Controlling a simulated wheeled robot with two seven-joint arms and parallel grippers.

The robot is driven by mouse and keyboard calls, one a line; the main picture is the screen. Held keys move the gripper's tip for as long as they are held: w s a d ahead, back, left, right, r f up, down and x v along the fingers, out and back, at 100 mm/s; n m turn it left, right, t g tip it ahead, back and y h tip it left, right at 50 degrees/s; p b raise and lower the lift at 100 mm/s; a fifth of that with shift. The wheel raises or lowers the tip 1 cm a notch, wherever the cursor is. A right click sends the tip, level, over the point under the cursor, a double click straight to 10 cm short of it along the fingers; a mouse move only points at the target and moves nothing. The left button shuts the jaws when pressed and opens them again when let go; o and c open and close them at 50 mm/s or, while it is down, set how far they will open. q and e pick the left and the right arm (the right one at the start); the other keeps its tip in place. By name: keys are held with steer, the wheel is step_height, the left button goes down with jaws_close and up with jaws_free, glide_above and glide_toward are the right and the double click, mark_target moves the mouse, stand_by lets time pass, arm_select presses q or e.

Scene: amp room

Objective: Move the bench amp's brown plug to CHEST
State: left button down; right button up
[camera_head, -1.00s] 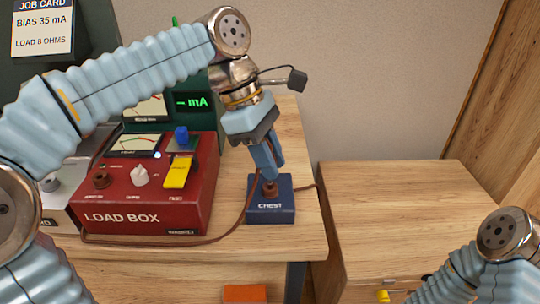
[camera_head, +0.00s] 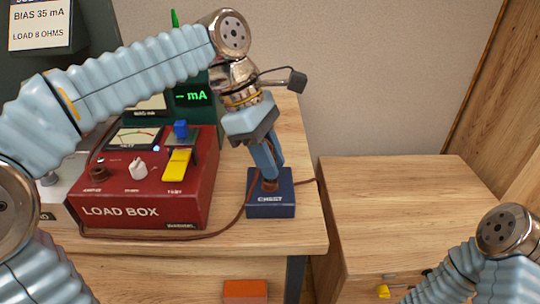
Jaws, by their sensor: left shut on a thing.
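The blue CHEST block (camera_head: 271,207) stands near the front right of the bench. My left gripper (camera_head: 269,177) points down at its top and is shut on the brown plug (camera_head: 270,185), which sits at the socket on top of the block. The fingers hide part of the plug, so I cannot tell how deep it sits. A brown cable (camera_head: 238,212) runs from there around the front of the red LOAD BOX (camera_head: 140,190). My right arm shows at the lower right, but its gripper is out of view.
The load box has a brown socket (camera_head: 98,172), a white knob (camera_head: 138,168), a yellow switch (camera_head: 177,165) and a blue plug (camera_head: 181,130). A green meter (camera_head: 193,97) reads "-- mA". A lower wooden cabinet (camera_head: 410,210) at right has a clear top.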

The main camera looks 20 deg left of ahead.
arm_select(q)
steer(key=shift+f, duration=0.45)
stand_by(0.4)
steer(key=c, duration=0.9)
jaws_free()
steer(key=shift+p+v, duration=1.15)
steer(key=shift+v, duration=5.75)
steer(key=shift+d, duration=0.1)
